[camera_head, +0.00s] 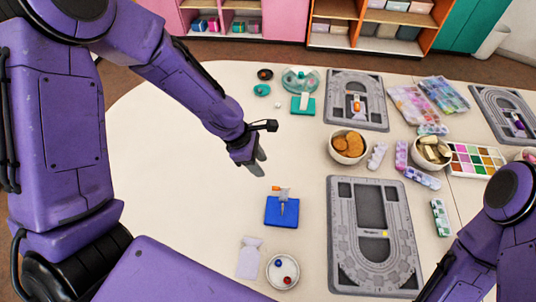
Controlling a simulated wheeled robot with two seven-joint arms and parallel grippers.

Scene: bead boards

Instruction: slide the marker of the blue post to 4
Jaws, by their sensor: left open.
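The blue post has a square blue base (282,212) on the table, in the lower middle of the head view. A pale upright stands on it, with a small orange piece (276,188) near its top that looks like the marker. Any numbers on the post are too small to read. My left gripper (258,165) is above and left of the post, apart from it, with its grey fingers pointing down. It is open and empty. My right arm shows at the lower right; its gripper is outside the view.
A grey bead board (340,240) lies right of the blue post. A white dish with beads (282,271) and a pale pouch (249,258) lie below it. A teal stand (303,106) and another board (337,115) are farther back. The table left of the post is clear.

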